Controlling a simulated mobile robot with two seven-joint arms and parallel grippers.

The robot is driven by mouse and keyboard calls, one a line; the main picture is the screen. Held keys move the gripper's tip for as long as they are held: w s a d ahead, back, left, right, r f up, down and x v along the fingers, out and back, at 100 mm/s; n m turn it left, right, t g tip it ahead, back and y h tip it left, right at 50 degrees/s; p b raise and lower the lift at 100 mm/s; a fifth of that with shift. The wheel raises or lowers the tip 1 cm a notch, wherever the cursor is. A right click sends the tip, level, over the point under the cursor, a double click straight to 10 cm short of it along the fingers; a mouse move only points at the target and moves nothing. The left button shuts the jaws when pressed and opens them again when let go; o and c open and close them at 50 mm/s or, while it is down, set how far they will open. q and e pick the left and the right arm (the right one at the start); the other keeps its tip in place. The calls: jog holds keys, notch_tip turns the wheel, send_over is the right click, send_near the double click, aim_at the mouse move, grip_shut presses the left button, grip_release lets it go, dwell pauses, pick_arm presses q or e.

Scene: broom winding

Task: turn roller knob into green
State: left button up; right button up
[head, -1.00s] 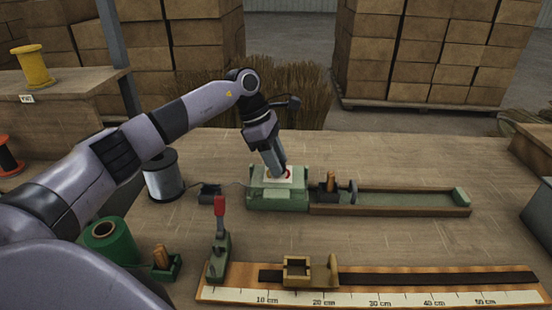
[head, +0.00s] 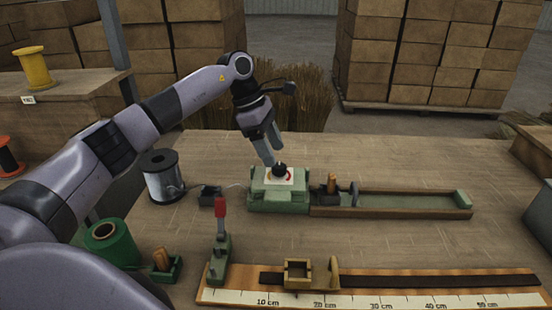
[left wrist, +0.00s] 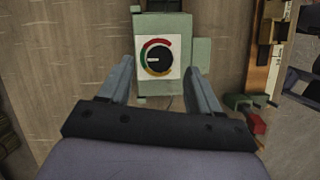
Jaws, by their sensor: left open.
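The black roller knob (head: 280,170) sits on a white dial plate (head: 263,180) on top of the green box (head: 280,203). In the left wrist view the knob (left wrist: 159,59) is ringed by red above, green at left and orange below. Its white pointer mark points left, at the green side; whether it is near the orange border is hard to tell. My left gripper (head: 273,155) is open, above and slightly behind the knob, apart from it. In the left wrist view its fingers stand either side of the box, with nothing between them gripped. My right gripper is out of view.
A long green-and-wood trough (head: 400,203) extends right of the box. A red-handled lever (head: 220,208) and a ruler board (head: 380,294) lie nearer. A wire spool (head: 163,180) and green spool (head: 112,244) stand at left. The back right tabletop is clear.

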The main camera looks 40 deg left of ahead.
pick_arm(q)
jog(key=shift+v, duration=1.7)
